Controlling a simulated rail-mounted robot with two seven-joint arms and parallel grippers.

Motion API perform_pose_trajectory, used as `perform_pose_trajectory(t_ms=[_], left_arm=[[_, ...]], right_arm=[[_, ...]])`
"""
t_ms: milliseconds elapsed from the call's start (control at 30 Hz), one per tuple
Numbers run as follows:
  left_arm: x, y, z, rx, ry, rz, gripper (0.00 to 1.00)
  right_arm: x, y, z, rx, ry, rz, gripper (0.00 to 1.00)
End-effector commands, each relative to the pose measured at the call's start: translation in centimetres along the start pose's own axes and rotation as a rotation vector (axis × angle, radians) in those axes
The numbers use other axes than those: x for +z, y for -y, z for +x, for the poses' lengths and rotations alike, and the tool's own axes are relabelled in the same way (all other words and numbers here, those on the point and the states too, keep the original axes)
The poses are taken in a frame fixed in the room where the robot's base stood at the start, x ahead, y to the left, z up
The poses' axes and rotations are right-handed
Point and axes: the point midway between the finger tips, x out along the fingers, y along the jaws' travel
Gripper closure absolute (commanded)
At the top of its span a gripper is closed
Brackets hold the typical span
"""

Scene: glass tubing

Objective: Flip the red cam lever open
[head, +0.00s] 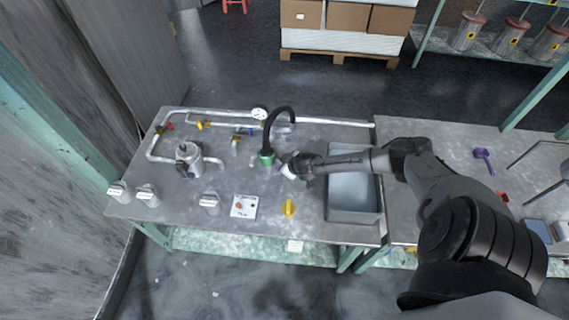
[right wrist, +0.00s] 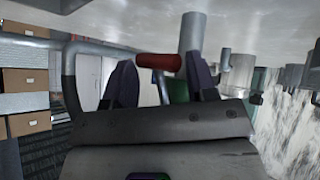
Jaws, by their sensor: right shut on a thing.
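The red cam lever (right wrist: 158,62) shows in the right wrist view as a short red bar between the two dark fingers of my right gripper (right wrist: 162,78). The bar spans the gap, and the fingers are shut on it. Behind it are a green fitting (right wrist: 179,90) and a grey pipe (right wrist: 191,33). In the head view my right gripper (head: 291,170) is just right of the green coupling (head: 267,156) at the end of a black curved hose (head: 270,124). The lever cannot be made out there. My left gripper is not in view.
A grey sink (head: 353,210) lies below my right forearm. The metal bench (head: 225,165) carries pipes with valves, a metal vessel (head: 188,158), a white control box (head: 244,206) and a yellow object (head: 289,208).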

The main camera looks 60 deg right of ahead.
Motion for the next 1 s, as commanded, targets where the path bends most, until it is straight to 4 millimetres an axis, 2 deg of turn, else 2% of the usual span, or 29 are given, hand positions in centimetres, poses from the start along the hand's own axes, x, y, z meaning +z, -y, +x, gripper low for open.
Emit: perform_pose_trajectory(t_ms=[267, 400, 600, 800, 1000], left_arm=[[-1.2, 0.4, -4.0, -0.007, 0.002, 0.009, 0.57], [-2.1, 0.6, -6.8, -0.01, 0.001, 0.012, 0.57], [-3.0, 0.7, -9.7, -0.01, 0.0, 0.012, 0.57], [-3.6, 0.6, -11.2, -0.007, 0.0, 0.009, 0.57], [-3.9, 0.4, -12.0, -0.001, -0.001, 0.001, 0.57]], right_arm=[[-0.6, -0.5, -1.1, 0.026, 0.098, -0.056, 0.72], [-0.8, -0.7, -1.7, 0.049, 0.192, -0.114, 0.72], [-0.8, -1.0, -2.2, 0.089, 0.349, -0.209, 0.72], [-0.9, -1.3, -2.7, 0.13, 0.506, -0.307, 0.73], [-1.2, -1.6, -3.2, 0.168, 0.649, -0.397, 0.73]])
